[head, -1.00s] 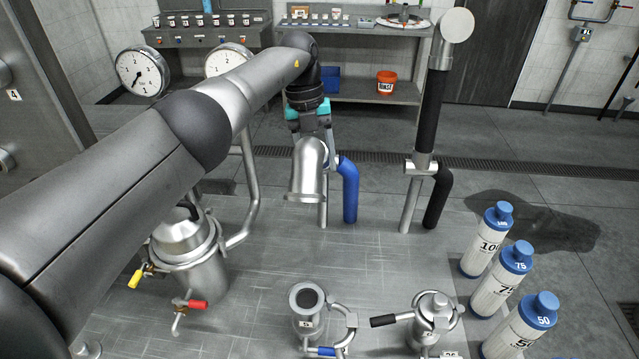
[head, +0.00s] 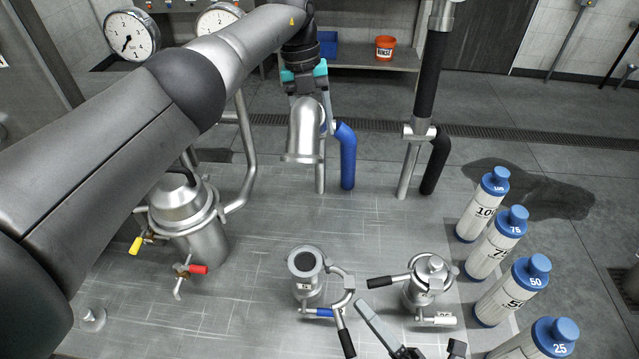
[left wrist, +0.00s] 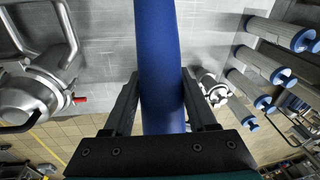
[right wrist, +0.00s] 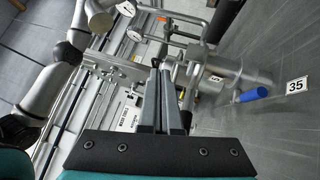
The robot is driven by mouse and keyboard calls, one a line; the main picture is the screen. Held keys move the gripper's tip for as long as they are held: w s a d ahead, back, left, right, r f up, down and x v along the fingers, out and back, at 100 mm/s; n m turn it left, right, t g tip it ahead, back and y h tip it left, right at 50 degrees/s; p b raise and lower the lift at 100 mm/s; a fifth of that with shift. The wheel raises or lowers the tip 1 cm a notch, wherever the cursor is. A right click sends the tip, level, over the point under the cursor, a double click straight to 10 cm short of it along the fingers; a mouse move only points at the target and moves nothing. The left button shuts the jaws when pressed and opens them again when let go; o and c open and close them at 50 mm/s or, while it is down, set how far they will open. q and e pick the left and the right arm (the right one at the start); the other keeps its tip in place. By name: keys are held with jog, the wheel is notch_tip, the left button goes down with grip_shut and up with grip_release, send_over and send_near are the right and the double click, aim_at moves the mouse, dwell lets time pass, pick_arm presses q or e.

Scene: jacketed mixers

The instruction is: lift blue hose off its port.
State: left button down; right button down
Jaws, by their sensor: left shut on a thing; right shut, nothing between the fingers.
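My left gripper (head: 305,85) is shut around the blue hose; in the left wrist view the hose (left wrist: 158,60) runs straight between its fingers. In the head view a metal elbow (head: 303,135) hangs just below this gripper, mouth down, clear of the open round port (head: 305,263). A blue bent piece (head: 347,155) shows beside the elbow; I cannot tell how it joins the gripped part. The port has a swung-out clamp and a blue valve handle. My right gripper (head: 363,307) is shut and empty, low in the head view near the port; it also fills the right wrist view (right wrist: 166,72).
A clamped, capped port (head: 430,275) stands right of the open one. A black hose (head: 430,75) stands behind. Several white bottles with blue caps (head: 495,245) line the right. A jacketed vessel (head: 190,225) with red and yellow handles stands left.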

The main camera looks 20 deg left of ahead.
jog(key=w+a+r+n+g+y, duration=0.1)
jog(key=w+a+r+n, duration=0.3)
jog(key=r, duration=0.5)
jog(key=w+a+r+n+g+y, duration=0.2)
jog(key=w+a+r+n+y, duration=0.2)
jog(key=r, duration=0.6)
jog(key=shift+a+r+n+y, duration=0.3)
jog(key=shift+a+n, duration=0.4)
jog(key=shift+a, duration=0.7)
